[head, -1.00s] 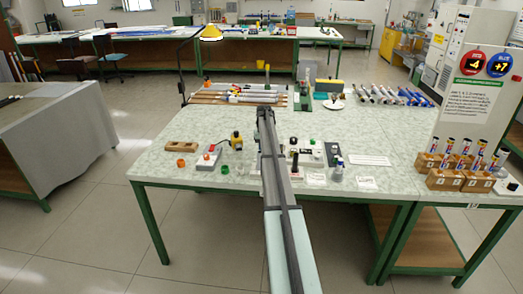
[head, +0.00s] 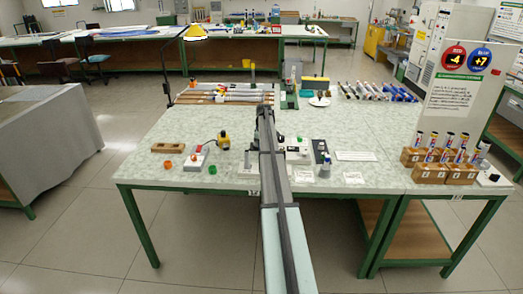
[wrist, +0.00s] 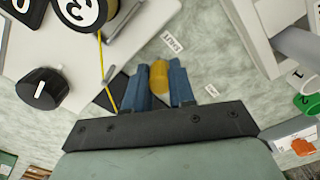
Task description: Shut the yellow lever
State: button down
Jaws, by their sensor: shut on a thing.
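In the wrist view, my gripper (wrist: 160,71) has its two blue fingers shut on the yellow lever (wrist: 160,80), which shows as a rounded yellow handle between them. The lever's base and pivot are hidden by the fingers and the dark gripper body. In the head view, my arm reaches away over the middle of the table (head: 190,125). My arm hides the lever there, and the fingers cannot be made out.
In the wrist view, a black knob (wrist: 42,88) on a pale plate lies left of the fingers, and a white frame stands at the upper right.

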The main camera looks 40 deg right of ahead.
jog(key=shift+d, duration=0.1)
dwell(0.4)
jog(key=c, duration=0.9)
grip_release()
jog(key=shift+c, duration=0.2)
jog(key=shift+r, duration=0.1)
notch_tip(320, 180, up, 14)
jog(key=shift+c, duration=0.2)
